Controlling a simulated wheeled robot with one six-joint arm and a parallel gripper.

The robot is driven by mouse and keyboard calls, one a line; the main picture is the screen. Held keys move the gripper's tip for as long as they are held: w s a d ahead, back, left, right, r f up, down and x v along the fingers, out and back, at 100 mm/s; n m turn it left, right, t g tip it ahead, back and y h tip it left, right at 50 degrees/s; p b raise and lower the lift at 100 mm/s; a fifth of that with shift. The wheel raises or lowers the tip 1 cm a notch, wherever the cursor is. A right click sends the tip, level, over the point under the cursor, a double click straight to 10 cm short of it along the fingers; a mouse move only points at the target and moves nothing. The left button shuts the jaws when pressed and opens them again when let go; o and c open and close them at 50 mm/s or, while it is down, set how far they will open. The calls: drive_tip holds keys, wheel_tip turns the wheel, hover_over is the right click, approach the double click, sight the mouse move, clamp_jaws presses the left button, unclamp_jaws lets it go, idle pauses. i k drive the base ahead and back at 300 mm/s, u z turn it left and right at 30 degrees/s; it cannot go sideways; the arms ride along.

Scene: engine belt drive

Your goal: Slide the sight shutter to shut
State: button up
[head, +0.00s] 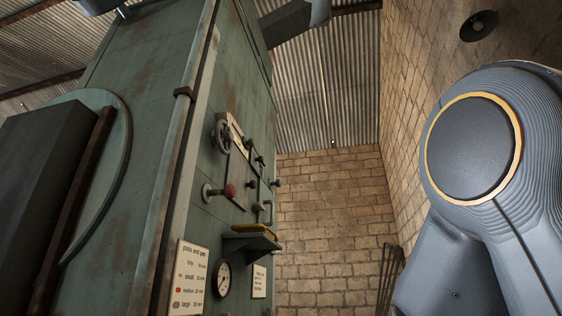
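The tall green machine (150,150) fills the left half of the head view, its control panel seen at a steep angle. On the panel are a handwheel (221,136), a red knob (229,191), several small dark knobs and a small bracket-shaped handle (266,210). Below them a ledge (250,242) carries a yellow piece (255,229). I cannot tell which part is the sight shutter, or whether it is open or shut. My gripper is not in view; only a grey-blue part of my arm shows at the right.
A round gauge (222,280), a large placard (190,282) and a small placard (259,281) sit low on the panel. A dark box (40,190) juts out at the far left. A brick wall (335,220) stands behind, with dark rods (389,280) near it. Open space lies right of the panel.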

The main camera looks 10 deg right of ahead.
sight(255, 159)
drive_tip(key=z, duration=0.7)
drive_tip(key=i, duration=0.8)
drive_tip(key=u, duration=0.4)
